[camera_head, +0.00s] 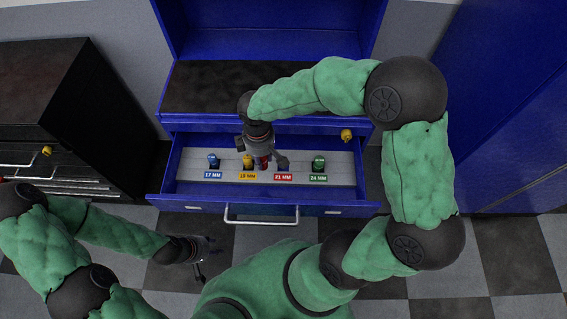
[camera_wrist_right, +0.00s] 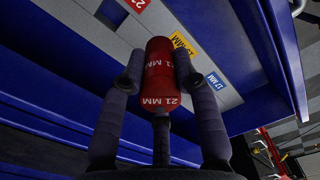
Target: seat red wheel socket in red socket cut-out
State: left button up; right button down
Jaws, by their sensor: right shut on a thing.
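The red wheel socket (camera_wrist_right: 160,75), marked 21 MM, is clamped between the two fingers of my right gripper (camera_wrist_right: 160,78) in the right wrist view. In the head view the red socket (camera_head: 265,162) shows below my right gripper (camera_head: 264,158), above the tray between the yellow and red labels. The red 21 MM label (camera_head: 283,177) marks its place on the tray; a dark square cut-out (camera_wrist_right: 112,12) lies beside that label in the wrist view. The socket is apart from the cut-out. My left gripper (camera_head: 202,262) looks open and empty, low in front of the drawer.
The grey tray (camera_head: 335,172) lies in the open blue drawer (camera_head: 170,185). Blue (camera_head: 213,162), yellow (camera_head: 248,162) and green (camera_head: 319,163) sockets stand at their labels. A yellow object (camera_head: 346,135) is at the drawer's back right. A black cabinet (camera_head: 75,120) stands left.

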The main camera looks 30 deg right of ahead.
jog(key=d+f+b, duration=0.1)
jog(key=d+f, duration=0.2)
jog(key=d+f+b, duration=0.1)
jog(key=d+f, duration=0.2)
jog(key=d, duration=0.1)
jog(key=shift+w+d+f, duration=0.1)
jog(key=shift+w+f, duration=0.1)
jog(key=shift+f, duration=0.2)
jog(key=shift+d+f+b, duration=0.15)
jog(key=shift+f+b, duration=0.8)
jog(key=shift+f, duration=0.75)
jog(key=shift+f, duration=0.2)
jog(key=c, duration=0.9)
grip_release()
